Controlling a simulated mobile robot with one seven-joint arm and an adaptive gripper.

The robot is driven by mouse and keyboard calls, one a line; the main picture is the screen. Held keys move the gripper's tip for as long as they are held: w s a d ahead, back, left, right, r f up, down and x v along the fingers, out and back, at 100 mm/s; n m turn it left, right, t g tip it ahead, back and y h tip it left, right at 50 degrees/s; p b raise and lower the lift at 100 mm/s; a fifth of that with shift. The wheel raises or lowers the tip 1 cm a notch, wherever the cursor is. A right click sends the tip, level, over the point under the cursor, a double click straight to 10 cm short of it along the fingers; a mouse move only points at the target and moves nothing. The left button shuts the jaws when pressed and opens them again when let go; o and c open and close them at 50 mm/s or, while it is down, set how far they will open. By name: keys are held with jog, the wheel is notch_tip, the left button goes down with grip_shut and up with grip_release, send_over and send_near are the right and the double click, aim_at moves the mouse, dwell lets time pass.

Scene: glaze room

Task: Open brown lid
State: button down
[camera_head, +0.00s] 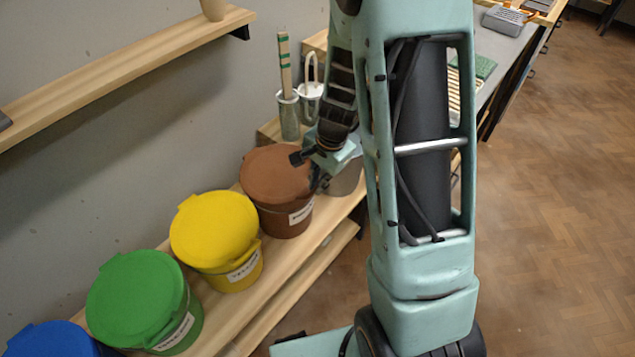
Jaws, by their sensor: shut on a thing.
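The brown lid (274,173) sits on top of the brown bucket (283,218), which has a white label on its front. The lid looks down on the bucket, with no clear gap at the visible rim. My gripper (311,171) is at the lid's right edge, shut on the rim there. My arm comes down to it from above right. The exact contact of the fingers is small and partly hidden by the gripper itself.
A yellow bucket (215,235), a green bucket (144,300) and a blue bucket (52,341) stand left along the wooden shelf (328,222). A grey container (346,180) is close on the right. Cups with tools (289,115) stand behind. A wall shelf (120,75) is above left.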

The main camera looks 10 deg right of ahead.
jog(key=shift+r, duration=0.1)
dwell(0.3)
jog(key=w+a+r+g+p, duration=0.1)
jog(key=w+r+p, duration=0.1)
jog(key=r+p, duration=0.3)
jog(key=w+a+r+g+h+p, duration=0.1)
jog(key=r+p, duration=0.4)
jog(key=p, duration=0.6)
jog(key=shift+w+a+h, duration=0.3)
jog(key=shift+w, duration=0.1)
jog(key=c, duration=2.6)
grip_release()
jog(key=shift+f+g, duration=0.25)
jog(key=shift+g, duration=0.05)
jog(key=o, duration=0.5)
jog(key=shift+o, duration=0.3)
jog(key=shift+r, duration=0.1)
notch_tip(320, 180, up, 12)
jog(key=shift+w+a, duration=0.3)
jog(key=shift+w, duration=0.05)
